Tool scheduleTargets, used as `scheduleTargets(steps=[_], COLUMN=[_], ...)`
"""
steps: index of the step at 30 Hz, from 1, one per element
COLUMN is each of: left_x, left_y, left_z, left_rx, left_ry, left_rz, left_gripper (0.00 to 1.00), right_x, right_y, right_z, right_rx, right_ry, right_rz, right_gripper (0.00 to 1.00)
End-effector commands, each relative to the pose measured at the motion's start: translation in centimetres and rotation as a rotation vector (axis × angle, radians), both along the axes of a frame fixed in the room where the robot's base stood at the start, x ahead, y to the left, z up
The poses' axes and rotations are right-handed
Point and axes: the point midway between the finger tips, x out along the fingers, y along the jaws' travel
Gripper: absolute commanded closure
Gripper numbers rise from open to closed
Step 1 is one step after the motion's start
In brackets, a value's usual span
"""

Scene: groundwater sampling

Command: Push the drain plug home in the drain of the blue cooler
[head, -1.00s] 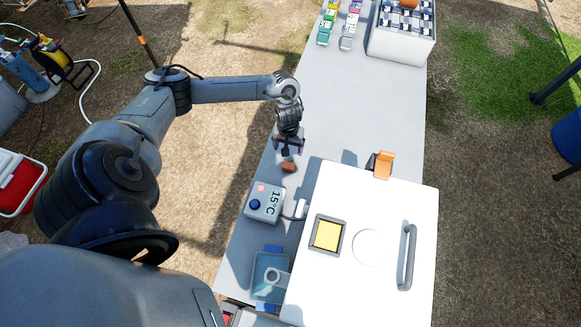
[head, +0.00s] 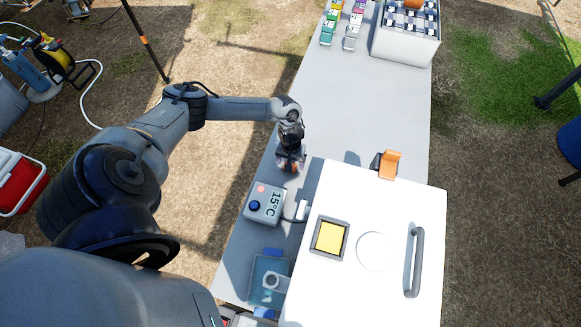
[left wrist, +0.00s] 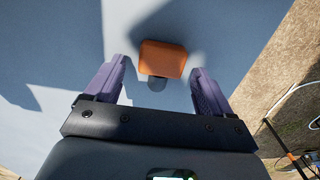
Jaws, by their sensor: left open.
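The orange drain plug (left wrist: 162,59), with a short dark stem, lies on the grey table (left wrist: 225,30). In the left wrist view it sits between and slightly beyond the tips of the purple fingers, with a gap on both sides. My left gripper (left wrist: 157,75) is open and points down at it. In the head view the left gripper (head: 290,167) is low over the table's left side and mostly covers the plug. A large box with a white lid (head: 340,285) stands to its right; I see no blue wall or drain on it. My right gripper is out of view.
A grey 15°C meter (head: 265,204) stands just in front of the gripper. An orange latch (head: 390,164) is at the white lid's far edge. A blue tray (head: 257,285) lies nearer.

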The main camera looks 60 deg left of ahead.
Motion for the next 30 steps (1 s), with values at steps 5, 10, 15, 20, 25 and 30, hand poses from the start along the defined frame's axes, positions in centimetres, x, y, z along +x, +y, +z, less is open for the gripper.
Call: scheduleTargets(steps=[5, 10, 15, 20, 25, 30], left_x=[0.06, 0.03, 0.03, 0.03, 0.02, 0.04], left_y=[-0.03, -0.02, -0.01, 0.0, 0.01, 0.01], left_z=[-0.78, -0.75, -0.74, -0.74, -0.73, -0.48], left_rx=[-0.001, 0.0, 0.0, 0.0, 0.0, 0.0], left_ry=[-0.002, -0.001, -0.001, -0.001, -0.001, -0.001], left_rz=[0.0, 0.0, 0.0, 0.0, 0.0, 0.0], left_gripper=[0.17, 0.17, 0.42, 0.66, 0.82, 0.82], right_x=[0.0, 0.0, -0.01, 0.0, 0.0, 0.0], right_y=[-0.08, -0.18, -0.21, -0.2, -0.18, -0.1], right_z=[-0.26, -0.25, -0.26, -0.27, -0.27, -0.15], right_rx=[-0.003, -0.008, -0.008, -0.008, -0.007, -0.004], right_ry=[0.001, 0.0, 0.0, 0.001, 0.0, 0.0], right_rz=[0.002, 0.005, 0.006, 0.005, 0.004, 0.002], right_gripper=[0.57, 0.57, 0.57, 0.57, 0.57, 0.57])
